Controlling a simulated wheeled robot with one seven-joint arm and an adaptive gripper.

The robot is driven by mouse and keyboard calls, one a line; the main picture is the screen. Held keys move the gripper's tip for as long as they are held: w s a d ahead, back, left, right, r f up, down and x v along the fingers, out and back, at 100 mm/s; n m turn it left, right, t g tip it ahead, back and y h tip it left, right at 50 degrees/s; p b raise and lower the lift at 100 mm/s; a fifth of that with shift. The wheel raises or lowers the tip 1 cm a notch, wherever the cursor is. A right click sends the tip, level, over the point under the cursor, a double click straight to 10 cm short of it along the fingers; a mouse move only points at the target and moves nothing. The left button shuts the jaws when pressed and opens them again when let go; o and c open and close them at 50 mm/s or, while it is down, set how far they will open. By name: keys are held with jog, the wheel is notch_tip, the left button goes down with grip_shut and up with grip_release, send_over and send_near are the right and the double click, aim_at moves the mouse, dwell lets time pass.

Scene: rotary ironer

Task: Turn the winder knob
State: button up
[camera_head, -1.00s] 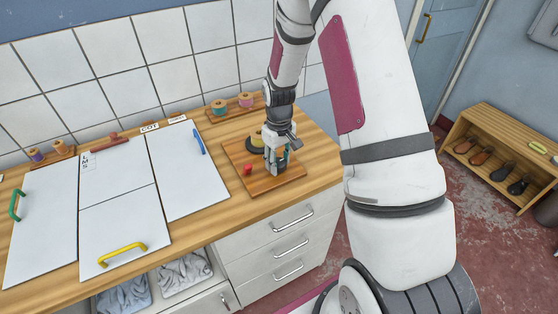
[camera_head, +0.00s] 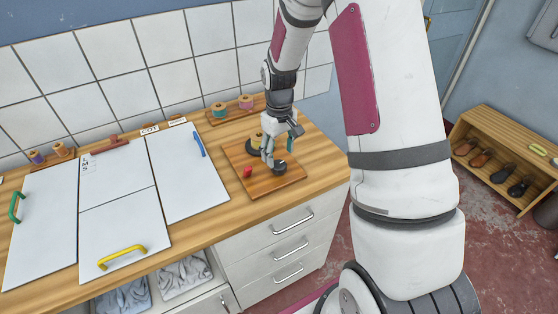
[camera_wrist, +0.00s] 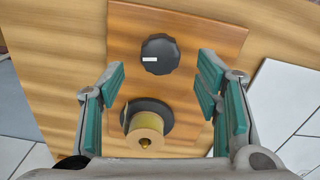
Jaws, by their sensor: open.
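The winder knob (camera_wrist: 160,54) is dark, round and scalloped, with a short white mark near its left side in the wrist view. It sits on the brown winder board (camera_head: 285,187) and also shows in the head view (camera_head: 280,168). A yellow spool (camera_wrist: 147,127) stands on a dark round base on the same board. My gripper (camera_wrist: 160,70) is open and empty. Its teal-padded fingers point down over the board, and the knob shows between and just beyond the fingertips, apart from them. In the head view my gripper (camera_head: 269,158) is just behind and left of the knob.
A small red button (camera_head: 248,172) is on the board left of the knob. White panels (camera_head: 187,175) with coloured handles lie to the left. A rack with thread spools (camera_head: 232,109) stands at the back. Drawers (camera_head: 278,249) are below the counter's front edge.

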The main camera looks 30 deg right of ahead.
notch_tip(320, 180, up, 7)
dwell(0.3)
dwell(0.4)
notch_tip(320, 180, up, 16)
jog(key=t, duration=0.3)
send_over(279, 164)
jog(key=s+a, duration=0.6)
jog(key=s, duration=0.3)
jog(key=s+a+r+m+t, duration=0.1)
jog(key=s+a+r, duration=0.1)
jog(key=s, duration=0.5)
jog(key=s+a+r+m+t, duration=0.1)
jog(key=s+a+r, duration=0.1)
jog(key=s, duration=0.6)
jog(key=shift+s+r+t, duration=0.15)
jog(key=shift+r+t, duration=0.15)
jog(key=shift+r, duration=0.6)
jog(key=shift+a, duration=0.1)
